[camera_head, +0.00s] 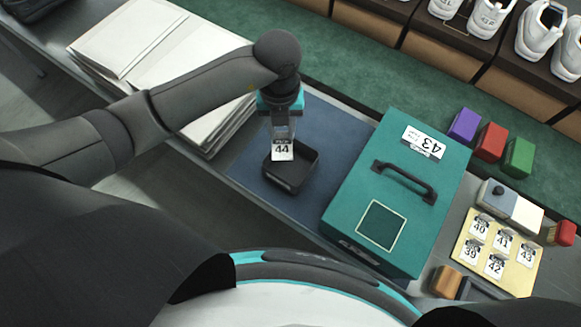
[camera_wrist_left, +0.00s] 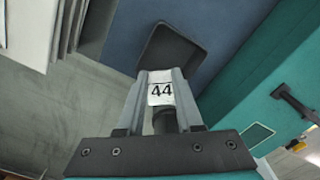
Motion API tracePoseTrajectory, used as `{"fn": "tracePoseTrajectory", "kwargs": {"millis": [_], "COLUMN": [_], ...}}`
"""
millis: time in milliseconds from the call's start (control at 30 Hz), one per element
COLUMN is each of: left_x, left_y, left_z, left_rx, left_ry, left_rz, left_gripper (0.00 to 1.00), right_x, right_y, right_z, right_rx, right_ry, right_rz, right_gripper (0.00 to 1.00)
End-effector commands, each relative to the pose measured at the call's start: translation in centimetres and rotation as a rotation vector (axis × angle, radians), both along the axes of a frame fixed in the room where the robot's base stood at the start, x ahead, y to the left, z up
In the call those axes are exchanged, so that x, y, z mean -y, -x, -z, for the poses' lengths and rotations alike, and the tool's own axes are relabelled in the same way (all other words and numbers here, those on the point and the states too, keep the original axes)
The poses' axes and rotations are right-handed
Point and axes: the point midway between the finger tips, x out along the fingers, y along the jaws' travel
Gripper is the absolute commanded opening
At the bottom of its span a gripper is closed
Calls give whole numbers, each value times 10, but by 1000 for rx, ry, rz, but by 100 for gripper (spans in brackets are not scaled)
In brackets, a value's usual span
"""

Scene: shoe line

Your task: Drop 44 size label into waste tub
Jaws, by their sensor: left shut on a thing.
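The white 44 size label (camera_head: 283,151) is held in my left gripper (camera_head: 281,140), which is shut on it and points down. In the head view the label overlaps the black waste tub (camera_head: 302,177), a small open tub. In the left wrist view the label (camera_wrist_left: 161,90) shows between the fingertips (camera_wrist_left: 160,88), with the tub (camera_wrist_left: 176,45) behind it. The label looks above the tub's far-left part; its exact height over the rim is hard to tell. My right gripper is not in view.
The tub stands on a blue mat (camera_head: 247,172). A teal box (camera_head: 345,215) with a black handle and a 43 label stands right of it. White stacked sheets (camera_head: 180,90) lie to the left. A label board (camera_head: 511,277), coloured blocks (camera_head: 490,142) and shoes (camera_head: 541,32) are farther right.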

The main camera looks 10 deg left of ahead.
Motion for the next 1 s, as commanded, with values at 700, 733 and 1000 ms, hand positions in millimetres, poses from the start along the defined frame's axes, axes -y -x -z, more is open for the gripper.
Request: {"fn": "tracePoseTrajectory", "kwargs": {"millis": [700, 733, 1000], "left_x": [0, 0, 0], "left_y": [0, 0, 0], "left_z": [20, 20, 20], "left_rx": [1, 1, 1], "left_ry": [0, 0, 0], "left_rz": [0, 0, 0], "left_gripper": [56, 60, 70], "right_x": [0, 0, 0], "right_y": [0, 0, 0], "right_z": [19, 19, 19], "right_rx": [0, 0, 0], "right_ry": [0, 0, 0], "right_rz": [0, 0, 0], "right_gripper": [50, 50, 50]}}
